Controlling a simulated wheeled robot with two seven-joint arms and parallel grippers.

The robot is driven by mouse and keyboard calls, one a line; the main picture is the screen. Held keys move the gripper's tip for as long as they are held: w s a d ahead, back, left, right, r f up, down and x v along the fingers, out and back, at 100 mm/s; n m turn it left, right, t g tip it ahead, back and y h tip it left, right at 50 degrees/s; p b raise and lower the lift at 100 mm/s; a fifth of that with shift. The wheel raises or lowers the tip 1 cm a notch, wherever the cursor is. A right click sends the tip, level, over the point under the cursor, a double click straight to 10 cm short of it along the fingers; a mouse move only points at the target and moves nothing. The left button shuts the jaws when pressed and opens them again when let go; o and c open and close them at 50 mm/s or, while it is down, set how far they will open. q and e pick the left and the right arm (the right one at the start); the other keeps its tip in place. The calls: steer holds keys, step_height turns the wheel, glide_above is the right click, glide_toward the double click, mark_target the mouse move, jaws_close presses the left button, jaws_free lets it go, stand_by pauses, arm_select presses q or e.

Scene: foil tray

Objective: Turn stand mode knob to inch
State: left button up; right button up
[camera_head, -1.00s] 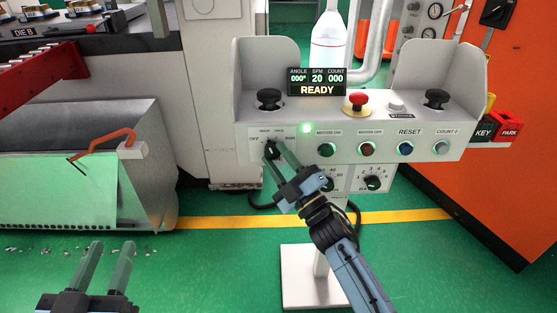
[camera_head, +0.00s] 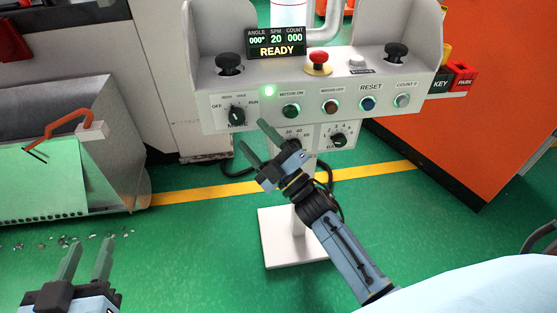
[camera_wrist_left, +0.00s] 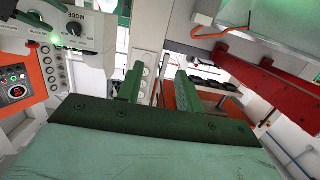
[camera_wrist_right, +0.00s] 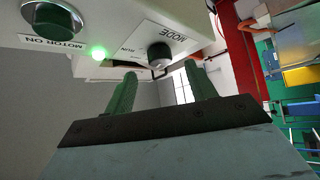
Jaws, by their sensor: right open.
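The stand mode knob (camera_head: 237,115) is a black rotary knob at the left end of the grey control stand's front panel, with OFF at its left and RUN at its right. I cannot tell clearly which mark it points to. My right gripper (camera_head: 251,136) is open and empty, just below and right of the knob, apart from it. In the right wrist view the MODE knob (camera_wrist_right: 159,55) lies beyond the open fingers (camera_wrist_right: 160,80). My left gripper (camera_head: 92,243) is open and empty at the lower left, far from the stand. The knob also shows in the left wrist view (camera_wrist_left: 74,28).
A row of push buttons (camera_head: 330,107) lies right of the knob, with a red emergency button (camera_head: 318,62) above. The display (camera_head: 276,43) reads READY. A lower dial (camera_head: 338,140) is near my right gripper. A metal chute (camera_head: 115,150) stands at left.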

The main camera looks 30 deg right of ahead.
arm_select(q)
step_height(320, 180, down, 5)
steer(key=s+a+g+y+p, duration=0.1)
steer(key=s+g, duration=0.1)
steer(key=g, duration=0.2)
steer(key=shift+s+a+f, duration=0.15)
steer(key=shift+a+f, duration=0.05)
steer(key=shift+a, duration=0.15)
arm_select(e)
steer(key=v, duration=0.9)
